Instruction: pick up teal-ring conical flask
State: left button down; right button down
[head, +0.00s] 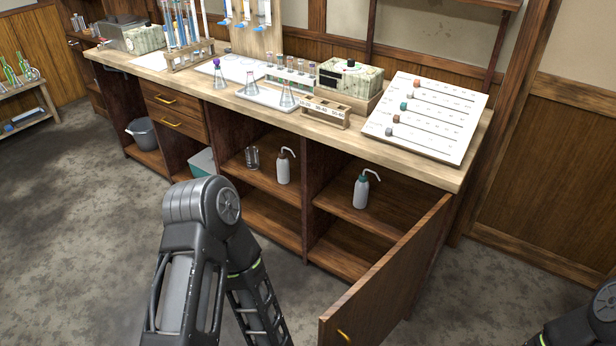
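Three conical flasks stand on the wooden bench top. One flask (220,80) has a purple stopper and stands left of a white tray (263,97). A second clear flask (250,86) and a third clear flask (287,98) stand on that tray, at its left and right. The ring colours are too small to tell surely, so I cannot say which flask has the teal ring. My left arm's elbow rises in front of the bench, well short of the flasks, and its gripper is out of view. Only part of my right arm shows at the bottom right; its gripper is out of view.
A wooden rack (326,112) stands right of the tray, before a patterned box (350,80). A sloped white board (425,118) fills the bench's right end. Below, an open cupboard door (385,275) juts into the floor space. Wash bottles (283,170) stand on the shelves.

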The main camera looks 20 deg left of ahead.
aim_at(219, 82)
jog(key=i+j+z, duration=0.15)
jog(key=j, duration=0.75)
jog(key=j+z, duration=0.15)
jog(key=j, duration=0.8)
jog(key=i+j, duration=0.2)
jog(key=i+j+z, duration=0.1)
jog(key=j, duration=0.35)
jog(key=i+j+z, duration=0.1)
jog(key=i+j, duration=0.35)
jog(key=j, duration=0.2)
